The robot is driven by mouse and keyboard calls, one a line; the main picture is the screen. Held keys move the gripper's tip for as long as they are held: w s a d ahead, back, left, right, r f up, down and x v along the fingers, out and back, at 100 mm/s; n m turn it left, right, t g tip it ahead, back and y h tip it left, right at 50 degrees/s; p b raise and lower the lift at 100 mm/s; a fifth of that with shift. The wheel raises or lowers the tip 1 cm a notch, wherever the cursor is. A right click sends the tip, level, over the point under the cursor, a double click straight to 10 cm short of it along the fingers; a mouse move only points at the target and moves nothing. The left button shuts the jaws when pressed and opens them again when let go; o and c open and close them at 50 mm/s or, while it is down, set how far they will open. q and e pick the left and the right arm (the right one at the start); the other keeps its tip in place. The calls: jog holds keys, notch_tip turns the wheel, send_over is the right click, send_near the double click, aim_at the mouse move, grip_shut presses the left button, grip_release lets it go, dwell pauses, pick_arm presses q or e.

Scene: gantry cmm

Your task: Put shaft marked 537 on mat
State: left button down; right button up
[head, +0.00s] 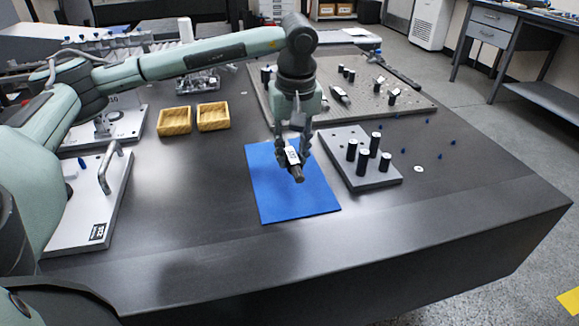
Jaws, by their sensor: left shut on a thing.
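The blue mat (288,205) lies flat on the dark table near its front middle. My left gripper (291,150) points down over the mat's upper part. It is shut on a dark shaft with a white label (297,172). The shaft is tilted, with its lower end toward the front. I cannot tell whether it touches the mat, and its label is too small to read. My right gripper is not in view.
A grey block with several black pegs (382,180) stands just right of the mat. Behind it is a grey plate (420,103) with several dark parts. Two wooden trays (213,116) sit at the back left. Small blue pins and a white washer (418,169) lie at right.

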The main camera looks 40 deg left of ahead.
aim_at(290, 169)
pick_arm(q)
jog(key=shift+a+f, duration=0.3)
jog(key=shift+f, duration=1.85)
jog(key=shift+f, duration=0.1)
jog(key=c, duration=1.2)
grip_release()
jog(key=r, duration=0.8)
jog(key=s+d+r, duration=0.1)
jog(key=r, duration=0.3)
jog(key=shift+d, duration=0.1)
